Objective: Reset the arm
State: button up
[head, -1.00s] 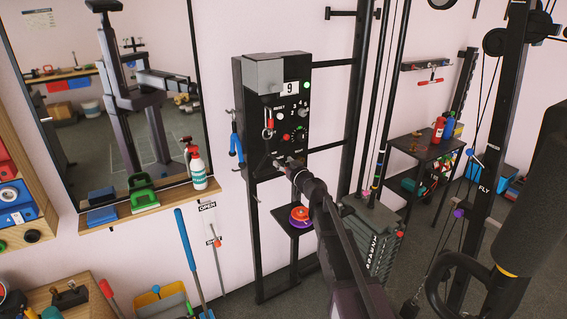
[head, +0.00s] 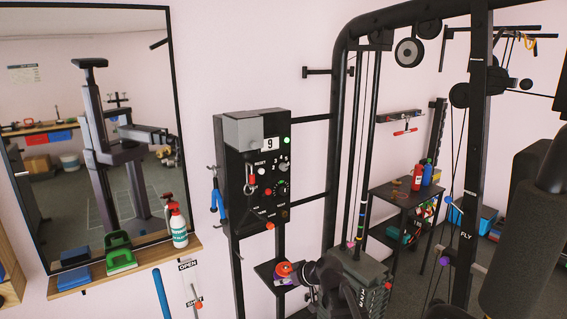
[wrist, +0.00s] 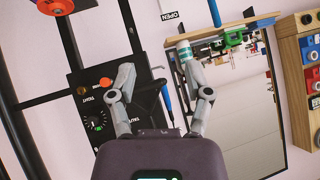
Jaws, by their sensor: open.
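My gripper (wrist: 157,68) shows in the wrist view with its two grey fingers spread apart and nothing between them. The black control panel (head: 253,165) and a blue-handled tool lie beyond the fingers. In the head view my dark arm reaches up from the bottom, and its wrist is low, in front of the small shelf below the panel. The fingertips are hard to make out there. The panel shows a 9, a lit green lamp, knobs and buttons; it also fills the left of the wrist view (wrist: 84,84).
An orange-red disc (head: 284,269) lies on the small shelf beside my wrist. A weight stack (head: 362,268) and black frame posts stand right of the arm. A mirror (head: 85,100) and a wooden ledge (head: 165,254) with a spray bottle (head: 176,224) are at left.

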jog(key=s+d+f+m+g+h, duration=0.3)
jog(key=s+d+h, duration=0.1)
jog(key=s+d, duration=0.4)
jog(key=s+d+f+m+g+h, duration=0.3)
jog(key=s+d+m+h, duration=0.1)
jog(key=s+d, duration=0.4)
jog(key=shift+s+d+f, duration=0.25)
jog(key=shift+s+f, duration=0.1)
jog(key=shift+s, duration=0.55)
